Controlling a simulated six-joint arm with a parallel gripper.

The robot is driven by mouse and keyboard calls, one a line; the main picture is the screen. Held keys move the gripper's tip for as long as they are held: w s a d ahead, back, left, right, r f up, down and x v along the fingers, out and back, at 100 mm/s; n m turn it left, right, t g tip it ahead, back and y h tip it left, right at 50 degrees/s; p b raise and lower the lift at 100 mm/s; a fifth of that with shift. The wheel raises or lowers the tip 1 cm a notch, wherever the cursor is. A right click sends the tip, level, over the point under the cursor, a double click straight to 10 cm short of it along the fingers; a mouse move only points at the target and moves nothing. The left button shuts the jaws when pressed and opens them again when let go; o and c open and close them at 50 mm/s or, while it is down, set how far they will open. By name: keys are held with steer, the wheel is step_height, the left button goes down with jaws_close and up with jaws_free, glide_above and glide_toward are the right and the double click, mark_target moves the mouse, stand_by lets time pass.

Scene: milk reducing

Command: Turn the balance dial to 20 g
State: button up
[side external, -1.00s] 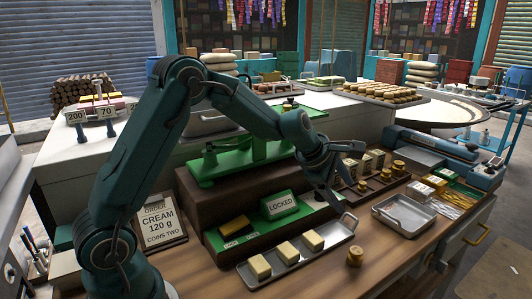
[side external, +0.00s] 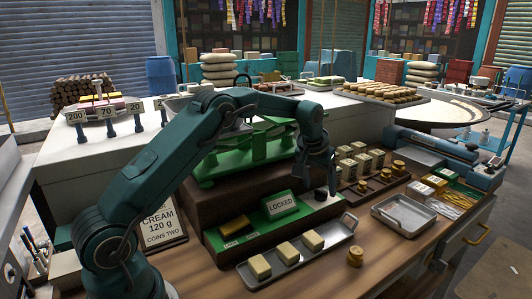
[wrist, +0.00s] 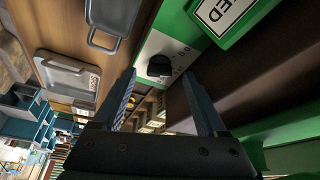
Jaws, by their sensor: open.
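The balance dial (wrist: 159,66) is a black knob on a pale plate with small marks around it; the marks are too small to read. In the side view the dial (side external: 321,194) sits at the right end of the green balance base, beside the LOCKED sign (side external: 282,204). My gripper (side external: 319,184) points down just above the dial. In the wrist view my gripper (wrist: 160,78) is open, with one finger on each side of the knob in the picture. I cannot tell whether either finger touches it. The green balance (side external: 250,155) stands behind on a brown block.
A metal tray (side external: 262,271) with several cream blocks lies in front of the base. More blocks and weights stand on a rack (side external: 375,185) close to my gripper. An order board (side external: 165,232) is at left.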

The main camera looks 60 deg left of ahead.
steer(key=shift+x, duration=0.75)
jaws_close()
steer(key=shift+a+m+h, duration=0.1)
steer(key=shift+m+h, duration=0.3)
steer(key=shift+m, duration=0.7)
steer(key=shift+a+m+h, duration=0.15)
steer(key=shift+m+h, duration=0.25)
steer(key=shift+m, duration=0.7)
jaws_free()
